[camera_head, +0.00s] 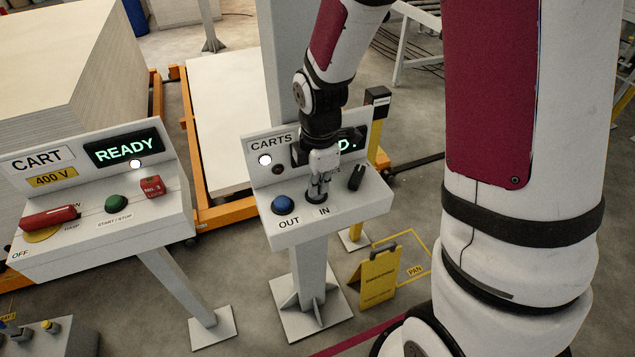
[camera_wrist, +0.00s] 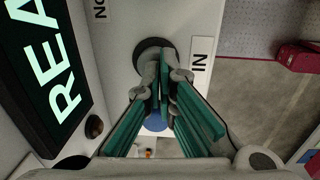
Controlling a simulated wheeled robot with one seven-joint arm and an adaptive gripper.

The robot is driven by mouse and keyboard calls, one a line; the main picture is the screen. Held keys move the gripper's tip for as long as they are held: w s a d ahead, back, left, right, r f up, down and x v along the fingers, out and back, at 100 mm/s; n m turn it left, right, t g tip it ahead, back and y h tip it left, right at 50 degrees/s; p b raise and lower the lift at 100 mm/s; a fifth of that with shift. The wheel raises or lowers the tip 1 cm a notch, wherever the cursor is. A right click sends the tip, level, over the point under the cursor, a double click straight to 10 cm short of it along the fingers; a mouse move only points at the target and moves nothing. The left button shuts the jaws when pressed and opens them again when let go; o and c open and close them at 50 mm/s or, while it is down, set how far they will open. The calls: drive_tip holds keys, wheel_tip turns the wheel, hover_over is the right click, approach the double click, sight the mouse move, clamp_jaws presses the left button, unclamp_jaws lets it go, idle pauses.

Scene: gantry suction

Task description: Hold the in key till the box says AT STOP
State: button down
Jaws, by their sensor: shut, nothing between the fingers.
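The CARTS box (camera_head: 330,222) stands on a grey post, with a blue OUT key (camera_head: 282,205) and a dark round IN key (camera_head: 311,198). My gripper (camera_head: 318,192) points down over the IN key, its fingers shut and empty. In the wrist view, the fingertips (camera_wrist: 163,62) overlap the dark IN key (camera_wrist: 147,50) beside the IN label (camera_wrist: 199,62); I cannot tell whether the key is pressed. The box's display (camera_head: 359,139) is partly hidden by my arm; the wrist view of the display (camera_wrist: 45,70) shows green letters "REA".
A CART box (camera_head: 100,225) at left reads READY and carries a red handle (camera_head: 48,217), a green START/STOP key (camera_head: 116,203) and a red tag (camera_head: 152,187). A black switch (camera_head: 356,178) sits right of my gripper. A yellow floor sign (camera_head: 379,278) stands below.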

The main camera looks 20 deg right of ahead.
wheel_tip(320, 180, down, 2)
drive_tip(key=shift+f, duration=0.1)
drive_tip(key=shift+s, duration=0.1)
drive_tip(key=shift+s+f, duration=0.1)
drive_tip(key=shift+f, duration=0.05)
idle(2.5)
idle(4.1)
drive_tip(key=shift+r, duration=0.5)
wheel_tip(320, 180, up, 14)
drive_tip(key=p, duration=0.2)
drive_tip(key=shift+s+f, duration=0.25)
drive_tip(key=shift+s, duration=0.1)
